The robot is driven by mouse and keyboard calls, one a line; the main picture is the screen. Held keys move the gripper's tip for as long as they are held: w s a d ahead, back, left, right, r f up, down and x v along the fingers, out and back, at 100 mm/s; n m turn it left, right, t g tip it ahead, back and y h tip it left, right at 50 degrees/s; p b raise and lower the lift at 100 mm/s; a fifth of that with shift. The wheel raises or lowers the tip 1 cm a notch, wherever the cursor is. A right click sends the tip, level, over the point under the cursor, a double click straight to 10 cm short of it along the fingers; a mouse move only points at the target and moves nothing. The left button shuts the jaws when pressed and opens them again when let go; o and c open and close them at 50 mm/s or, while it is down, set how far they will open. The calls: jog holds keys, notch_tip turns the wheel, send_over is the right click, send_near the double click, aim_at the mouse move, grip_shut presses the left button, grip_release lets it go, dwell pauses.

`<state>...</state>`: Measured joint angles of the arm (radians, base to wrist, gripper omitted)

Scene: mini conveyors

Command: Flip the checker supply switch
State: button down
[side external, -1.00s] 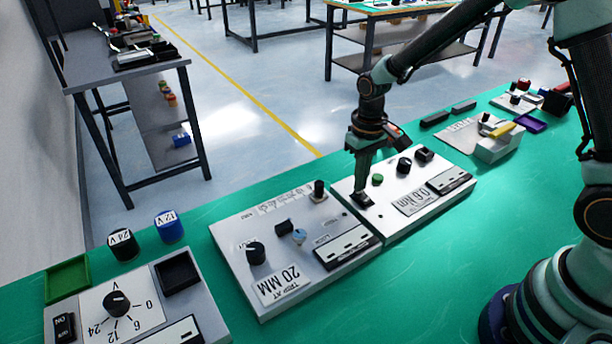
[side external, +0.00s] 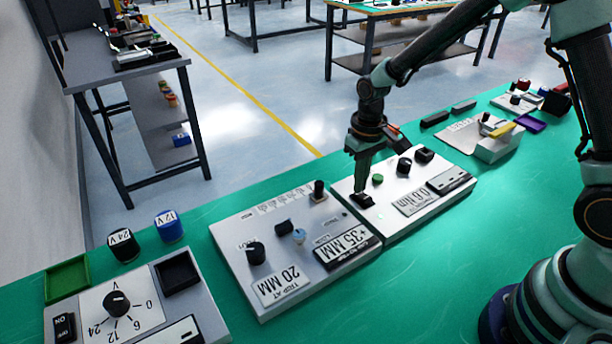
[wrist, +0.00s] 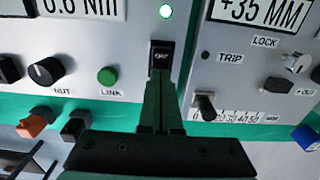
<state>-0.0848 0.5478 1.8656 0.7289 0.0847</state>
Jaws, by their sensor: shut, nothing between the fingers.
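A small green light (wrist: 166,11) beyond the switch is lit. The neighbouring panel's display (side external: 346,246) reads +35 MM.
A green button (side external: 377,180) and black knob (side external: 404,166) stand close to my gripper on the same panel. Free green bench top lies in front of both panels.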

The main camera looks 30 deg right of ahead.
notch_tip(320, 180, up, 6)
jog(key=shift+r, duration=0.25)
dwell(0.5)
jog(key=s+d+r+t, duration=0.3)
jog(key=s+r+t, duration=0.2)
jog(key=s+r, duration=0.7)
jog(key=shift+s+d+r+t, duration=0.25)
jog(key=shift+s+r+t, duration=0.1)
jog(key=shift+r, duration=0.45)
